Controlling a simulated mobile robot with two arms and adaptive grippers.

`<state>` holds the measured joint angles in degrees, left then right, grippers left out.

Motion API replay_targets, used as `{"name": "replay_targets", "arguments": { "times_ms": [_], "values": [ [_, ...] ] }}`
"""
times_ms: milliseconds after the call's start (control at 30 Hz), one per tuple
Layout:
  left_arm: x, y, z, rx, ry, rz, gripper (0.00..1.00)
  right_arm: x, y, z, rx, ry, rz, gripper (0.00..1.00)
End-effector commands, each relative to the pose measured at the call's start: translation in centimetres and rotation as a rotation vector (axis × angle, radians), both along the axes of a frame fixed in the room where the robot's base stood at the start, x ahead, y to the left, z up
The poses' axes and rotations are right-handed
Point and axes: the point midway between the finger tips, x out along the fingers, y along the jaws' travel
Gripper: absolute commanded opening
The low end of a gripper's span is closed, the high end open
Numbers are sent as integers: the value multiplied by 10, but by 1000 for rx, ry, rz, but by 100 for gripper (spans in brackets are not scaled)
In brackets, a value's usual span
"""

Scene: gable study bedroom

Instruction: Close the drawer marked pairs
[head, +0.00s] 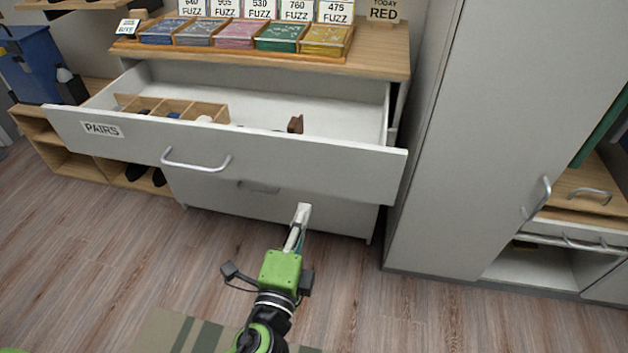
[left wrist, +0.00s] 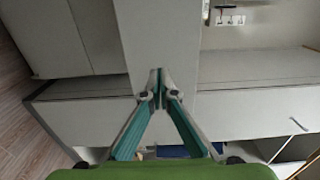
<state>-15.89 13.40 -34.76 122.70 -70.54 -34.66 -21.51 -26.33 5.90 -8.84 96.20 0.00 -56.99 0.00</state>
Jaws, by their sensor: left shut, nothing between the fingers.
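The drawer marked PAIRS (head: 290,170) is pulled well out of a grey dresser in the head view. Its label (head: 101,129) is at the left of the front, and a curved metal handle (head: 197,162) is nearer the middle. My left gripper (head: 303,210) is shut and empty. In the head view it appears just below the lower edge of the drawer front, right of the handle; I cannot tell whether it touches. In the left wrist view its fingertips (left wrist: 159,78) meet in front of pale grey panels. My right gripper is not in view.
Inside the drawer are a wooden divider (head: 175,108) and a small brown item (head: 295,124). A lower drawer with a handle (head: 258,187) is shut beneath. Colored packs stand in a tray (head: 345,53) on top. A tall grey cabinet (head: 480,150) stands right.

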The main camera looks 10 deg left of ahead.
Motion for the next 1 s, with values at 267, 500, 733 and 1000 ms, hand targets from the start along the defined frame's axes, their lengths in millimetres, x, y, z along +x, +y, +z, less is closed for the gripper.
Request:
{"name": "replay_targets", "arguments": {
  "times_ms": [267, 500, 733, 1000],
  "values": [
    [57, -4, 2, 2, -3, 1, 0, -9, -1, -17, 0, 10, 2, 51],
    [90, -7, 0, 0, 0, 0, 0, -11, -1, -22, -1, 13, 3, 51],
    [100, -8, 0, -1, 1, 0, 0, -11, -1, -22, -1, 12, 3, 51],
    [100, -8, -1, -1, 1, 0, 0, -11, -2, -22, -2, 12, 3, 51]
  ]
}}
